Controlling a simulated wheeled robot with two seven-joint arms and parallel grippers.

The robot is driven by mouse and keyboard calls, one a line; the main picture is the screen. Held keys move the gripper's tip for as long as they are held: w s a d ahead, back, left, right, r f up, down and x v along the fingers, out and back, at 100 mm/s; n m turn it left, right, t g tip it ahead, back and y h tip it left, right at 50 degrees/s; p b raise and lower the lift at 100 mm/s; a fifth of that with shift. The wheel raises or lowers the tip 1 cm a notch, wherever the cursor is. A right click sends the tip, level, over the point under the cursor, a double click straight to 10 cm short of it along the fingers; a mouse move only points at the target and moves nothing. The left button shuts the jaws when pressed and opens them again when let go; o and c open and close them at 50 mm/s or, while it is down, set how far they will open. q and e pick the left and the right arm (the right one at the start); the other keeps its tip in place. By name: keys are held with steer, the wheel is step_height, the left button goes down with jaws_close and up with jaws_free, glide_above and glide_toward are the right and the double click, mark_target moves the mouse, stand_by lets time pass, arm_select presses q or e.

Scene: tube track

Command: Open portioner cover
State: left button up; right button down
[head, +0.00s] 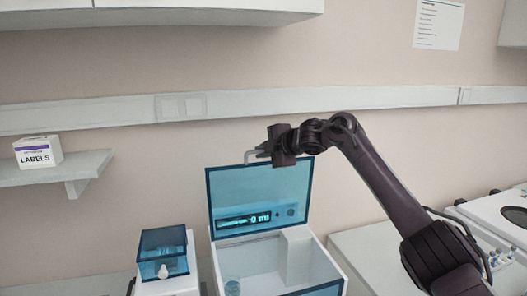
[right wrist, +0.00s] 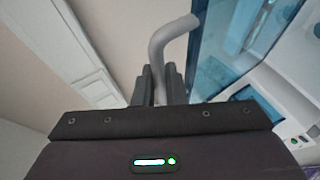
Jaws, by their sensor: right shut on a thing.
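The portioner (head: 327,262) is a white box on the bench in the head view. Its blue see-through cover (head: 232,190) stands raised, close to upright, so the white inside shows. A pale bent handle (head: 248,155) sits at the cover's top edge. My right gripper (head: 264,151) is at that top edge, shut on the handle. In the right wrist view the handle (right wrist: 172,36) rises from between the two dark fingers (right wrist: 159,82), and the blue cover (right wrist: 215,50) is to the right. My left gripper is not in view.
A small white device with a blue lid (head: 162,252) stands left of the portioner. A shelf (head: 50,171) with a labels box (head: 38,152) is on the left wall. White equipment (head: 490,222) stands at the right. A wall rail (head: 220,104) runs behind my arm.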

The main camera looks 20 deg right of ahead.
steer(key=shift+f, duration=0.25)
steer(key=c, duration=1.5)
jaws_free()
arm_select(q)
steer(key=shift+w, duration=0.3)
